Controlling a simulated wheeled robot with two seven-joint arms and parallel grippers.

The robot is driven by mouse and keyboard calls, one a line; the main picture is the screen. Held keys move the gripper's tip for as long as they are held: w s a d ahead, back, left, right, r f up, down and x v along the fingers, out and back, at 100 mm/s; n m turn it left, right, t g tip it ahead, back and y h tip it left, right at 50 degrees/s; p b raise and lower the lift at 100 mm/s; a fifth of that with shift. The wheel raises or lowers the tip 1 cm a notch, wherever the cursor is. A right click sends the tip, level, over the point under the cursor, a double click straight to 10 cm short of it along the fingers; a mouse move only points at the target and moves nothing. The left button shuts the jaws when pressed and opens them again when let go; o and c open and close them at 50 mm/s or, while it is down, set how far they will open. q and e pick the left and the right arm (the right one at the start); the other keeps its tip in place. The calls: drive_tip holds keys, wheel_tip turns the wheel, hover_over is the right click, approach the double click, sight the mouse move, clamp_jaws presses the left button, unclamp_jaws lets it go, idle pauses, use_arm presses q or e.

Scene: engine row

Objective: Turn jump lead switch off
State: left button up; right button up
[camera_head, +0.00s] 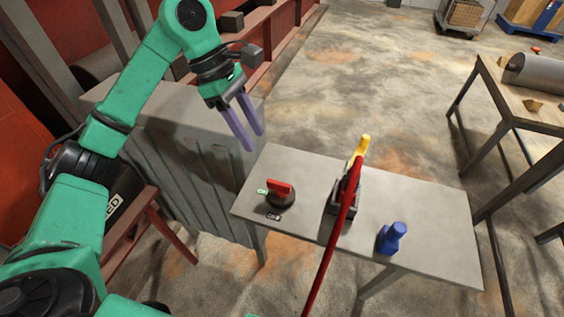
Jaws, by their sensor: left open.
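The jump lead switch (281,195) stands on the left part of a grey table (415,205). It has a dark round base and a red handle, with a small green label (262,192) to its left and a small dark label (273,217) in front of it. My left gripper (254,140) is open and empty. In the picture it is above and to the left of the switch, apart from it, by the table's back left corner. My right gripper is not in view.
A blue object (391,238) stands to the right. A grey ribbed cabinet (187,160) adjoins the left. Another table (520,100) holds a metal cylinder.

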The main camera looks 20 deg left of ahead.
use_arm(q)
approach(278, 182)
drive_tip(key=f, duration=0.1)
drive_tip(key=p+x, duration=0.1)
drive_tip(key=x, duration=0.6)
drive_tip(key=shift+s+d+f+p, duration=0.1)
drive_tip(key=shift+d+f+p, duration=0.15)
drive_tip(key=shift+d+p, duration=0.1)
drive_tip(key=shift+d+f, duration=0.1)
drive_tip(key=shift+f, duration=0.15)
clamp_jaws()
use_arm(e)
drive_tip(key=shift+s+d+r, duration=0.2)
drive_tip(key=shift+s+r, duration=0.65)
